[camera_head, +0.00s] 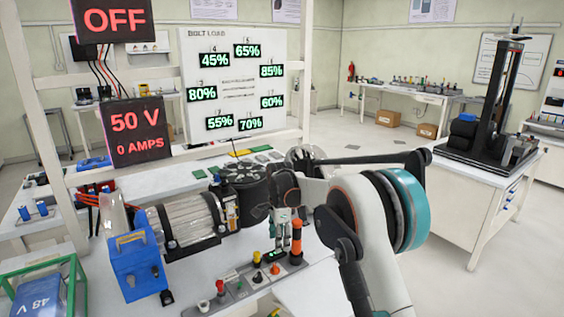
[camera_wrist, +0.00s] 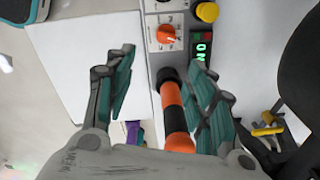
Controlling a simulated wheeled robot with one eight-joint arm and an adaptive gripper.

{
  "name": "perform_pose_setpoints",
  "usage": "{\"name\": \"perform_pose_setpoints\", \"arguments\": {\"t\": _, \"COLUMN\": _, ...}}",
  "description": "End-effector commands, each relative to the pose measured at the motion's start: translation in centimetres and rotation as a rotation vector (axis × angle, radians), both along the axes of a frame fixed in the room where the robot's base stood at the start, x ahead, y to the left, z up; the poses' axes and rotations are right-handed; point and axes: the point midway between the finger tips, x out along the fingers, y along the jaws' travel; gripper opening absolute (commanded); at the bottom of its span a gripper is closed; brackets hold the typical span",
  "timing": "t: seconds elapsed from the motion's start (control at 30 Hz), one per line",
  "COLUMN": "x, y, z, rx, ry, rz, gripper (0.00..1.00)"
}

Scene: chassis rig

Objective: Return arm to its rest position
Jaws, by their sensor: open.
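My arm (camera_head: 375,235) reaches in from the lower right over the bench. My gripper (camera_head: 281,226) points down above the control strip, next to an upright orange-and-black handle (camera_head: 296,243). In the wrist view my gripper (camera_wrist: 165,78) has its two teal-padded fingers spread wide. The orange-and-black handle (camera_wrist: 173,112) shows between them, nearer the right finger. I cannot tell whether that finger touches it. Nothing is held.
The control strip (camera_head: 235,285) carries several knobs and a small green display (camera_wrist: 198,48) reading ON. A motor (camera_head: 188,220), blue unit (camera_head: 137,265) and black drum (camera_head: 245,182) stand close left. Signs read OFF (camera_head: 113,20) and 50 V, 0 AMPS (camera_head: 138,132).

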Motion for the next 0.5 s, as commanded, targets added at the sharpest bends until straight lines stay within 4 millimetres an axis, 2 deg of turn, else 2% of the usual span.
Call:
{"name": "perform_pose_setpoints", "arguments": {"t": 0.03, "x": -0.7, "y": -0.9, "z": 1.9, "rx": 0.002, "ry": -0.014, "rz": 0.029, "gripper": 0.50}}
{"name": "perform_pose_setpoints", "arguments": {"t": 0.2, "x": -3.2, "y": -3.6, "z": 7.1, "rx": 0.003, "ry": -0.071, "rz": 0.151, "gripper": 0.50}}
{"name": "perform_pose_setpoints", "arguments": {"t": 0.37, "x": -6.2, "y": -6.2, "z": 11.4, "rx": -0.005, "ry": -0.126, "rz": 0.266, "gripper": 0.50}}
{"name": "perform_pose_setpoints", "arguments": {"t": 0.5, "x": -9.3, "y": -8.3, "z": 14.6, "rx": -0.018, "ry": -0.172, "rz": 0.364, "gripper": 0.50}}
